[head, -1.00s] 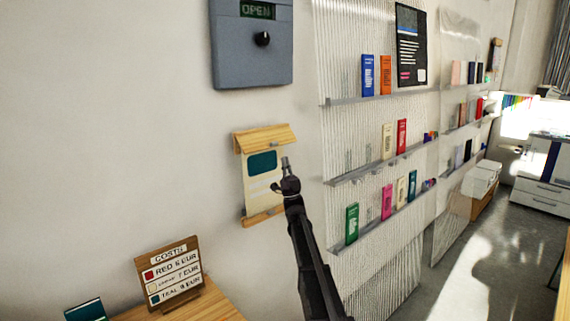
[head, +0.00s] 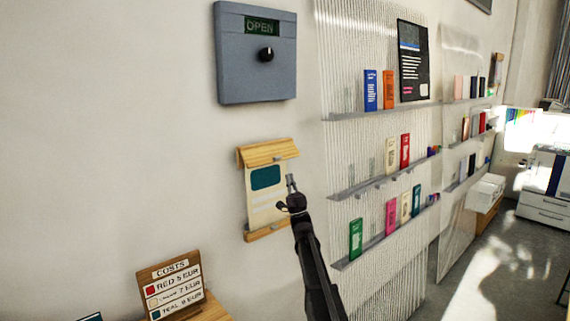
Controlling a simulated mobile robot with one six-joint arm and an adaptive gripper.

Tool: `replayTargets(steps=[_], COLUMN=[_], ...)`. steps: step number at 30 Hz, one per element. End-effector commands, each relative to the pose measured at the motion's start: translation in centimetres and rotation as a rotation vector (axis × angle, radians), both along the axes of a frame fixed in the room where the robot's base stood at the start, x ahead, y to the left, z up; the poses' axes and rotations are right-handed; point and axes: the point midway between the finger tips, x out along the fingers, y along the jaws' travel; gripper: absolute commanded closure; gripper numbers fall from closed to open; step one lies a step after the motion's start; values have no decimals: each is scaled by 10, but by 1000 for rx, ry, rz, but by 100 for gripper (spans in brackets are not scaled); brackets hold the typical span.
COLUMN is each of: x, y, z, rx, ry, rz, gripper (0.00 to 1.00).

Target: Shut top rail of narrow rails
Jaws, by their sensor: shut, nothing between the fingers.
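The narrow rails are two short wooden strips on the wall. The top rail (head: 267,152) tilts outward from the wall like a raised flap. The bottom rail (head: 266,231) runs along the lower edge of a cream sheet (head: 262,205) with a teal patch, which hangs between them. A small metal piece shows at the top rail's right underside. My gripper (head: 291,181) is shut and empty. In the picture it sits just below the top rail's right end, by the sheet's right edge. I cannot tell how far it is from the wall.
A grey box (head: 256,80) with an OPEN display and a black knob is on the wall above. Shelves (head: 380,186) with small books stand to the right. A costs sign (head: 170,287) stands at lower left. Bare wall lies left of the rails.

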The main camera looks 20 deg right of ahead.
Motion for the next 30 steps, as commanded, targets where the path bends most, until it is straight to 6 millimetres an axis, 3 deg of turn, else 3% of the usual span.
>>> replayTargets(steps=[3, 13, 21, 30], x=[-13, -46, -66, -70], y=[-2, -12, -23, -28], z=[17, 42, 46, 42], rx=[-40, -164, -210, -218], ry=[67, 360, 552, 600], rz=[10, 22, -8, -19], gripper=[100, 100, 100, 100])
